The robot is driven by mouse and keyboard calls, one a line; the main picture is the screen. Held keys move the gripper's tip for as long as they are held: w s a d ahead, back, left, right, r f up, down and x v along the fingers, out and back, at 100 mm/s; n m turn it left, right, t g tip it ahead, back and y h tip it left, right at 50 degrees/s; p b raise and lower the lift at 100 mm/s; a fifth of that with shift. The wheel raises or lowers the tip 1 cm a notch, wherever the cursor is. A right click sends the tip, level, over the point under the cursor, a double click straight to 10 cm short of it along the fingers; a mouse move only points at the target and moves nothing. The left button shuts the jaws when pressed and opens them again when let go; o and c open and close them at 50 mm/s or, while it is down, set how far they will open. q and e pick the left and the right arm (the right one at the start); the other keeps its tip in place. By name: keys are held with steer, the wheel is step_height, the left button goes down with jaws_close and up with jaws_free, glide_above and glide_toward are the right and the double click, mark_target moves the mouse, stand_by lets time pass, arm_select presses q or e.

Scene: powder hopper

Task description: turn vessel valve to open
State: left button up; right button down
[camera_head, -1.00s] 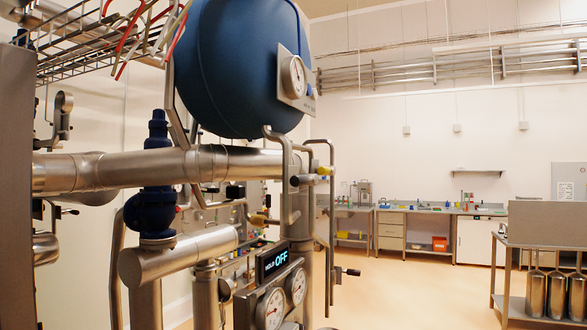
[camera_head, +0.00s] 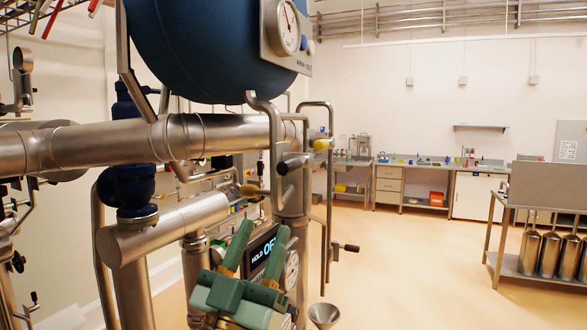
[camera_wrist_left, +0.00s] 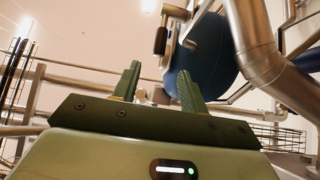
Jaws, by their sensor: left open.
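The blue vessel (camera_head: 200,50) hangs at the top of the head view, with a round gauge (camera_head: 285,27) on its side. I cannot tell which handle is the vessel valve. My green left gripper (camera_head: 262,232) is open and empty, pointing up below these handles and apart from them. In the left wrist view, a brown-tipped handle (camera_wrist_left: 160,40) and the vessel (camera_wrist_left: 203,55) show beyond the fingers. My right gripper is not in view.
A display (camera_head: 268,252) reading HOLD, partly hidden by my gripper, sits on the pipework. Thick steel pipes (camera_head: 80,146) fill the left. A dark red handle (camera_head: 350,248) sticks out right of the column. A funnel (camera_head: 323,315) stands low.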

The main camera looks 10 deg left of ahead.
mark_target(292, 160)
arm_select(q)
steer(key=p+x, duration=0.3)
steer(key=x, duration=1.1)
steer(key=shift+w+r, duration=0.1)
steer(key=shift+w+d+r, duration=0.1)
steer(key=shift+w+r, duration=0.15)
steer(key=shift+w, duration=0.1)
steer(key=shift+c, duration=0.3)
jaws_close()
